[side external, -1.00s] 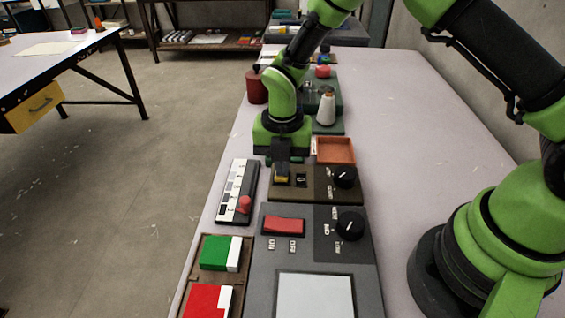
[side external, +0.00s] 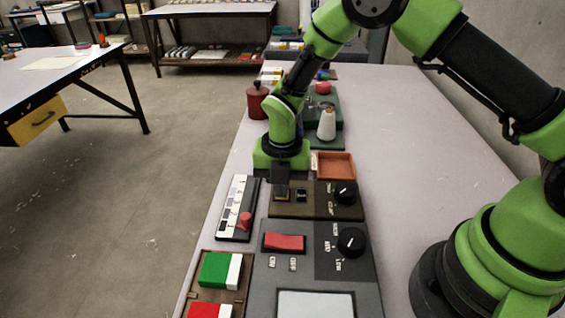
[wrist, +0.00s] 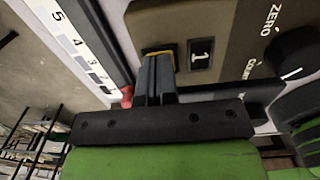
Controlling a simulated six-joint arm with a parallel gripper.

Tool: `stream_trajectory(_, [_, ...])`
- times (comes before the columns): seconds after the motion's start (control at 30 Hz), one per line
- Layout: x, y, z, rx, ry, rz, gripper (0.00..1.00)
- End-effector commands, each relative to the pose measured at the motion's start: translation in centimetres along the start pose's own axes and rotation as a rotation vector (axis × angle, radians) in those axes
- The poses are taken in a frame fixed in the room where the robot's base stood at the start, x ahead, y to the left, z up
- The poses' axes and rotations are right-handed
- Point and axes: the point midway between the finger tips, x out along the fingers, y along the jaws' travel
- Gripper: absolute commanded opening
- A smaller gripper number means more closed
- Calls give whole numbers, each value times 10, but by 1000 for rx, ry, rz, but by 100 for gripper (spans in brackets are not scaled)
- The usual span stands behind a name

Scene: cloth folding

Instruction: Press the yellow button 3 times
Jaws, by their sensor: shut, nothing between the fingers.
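The yellow button (wrist: 157,49) is on a brown panel (wrist: 235,20), mostly hidden behind my fingertips in the wrist view; only a yellow edge shows. A counter window (wrist: 201,52) beside it reads 1. My gripper (wrist: 160,60) is shut and empty, its fingertips at the button. In the side view my gripper (side external: 281,188) points straight down over the left end of the panel (side external: 325,210), covering most of the button. I cannot tell whether the fingertips touch or press it.
A black knob (side external: 345,192) is on the panel's right. A slider with a red handle (side external: 245,221) lies to the left. A red rocker switch (side external: 284,242) is nearer the camera. An orange tray (side external: 335,165) and a white spool (side external: 326,124) stand behind.

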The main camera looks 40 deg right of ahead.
Motion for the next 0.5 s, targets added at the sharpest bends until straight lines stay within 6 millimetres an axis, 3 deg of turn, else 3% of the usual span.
stream_trajectory(0.17, [-23,-2,-1,0,3,-6,0])
stream_trajectory(0.5, [-103,2,1,1,-2,4,0])
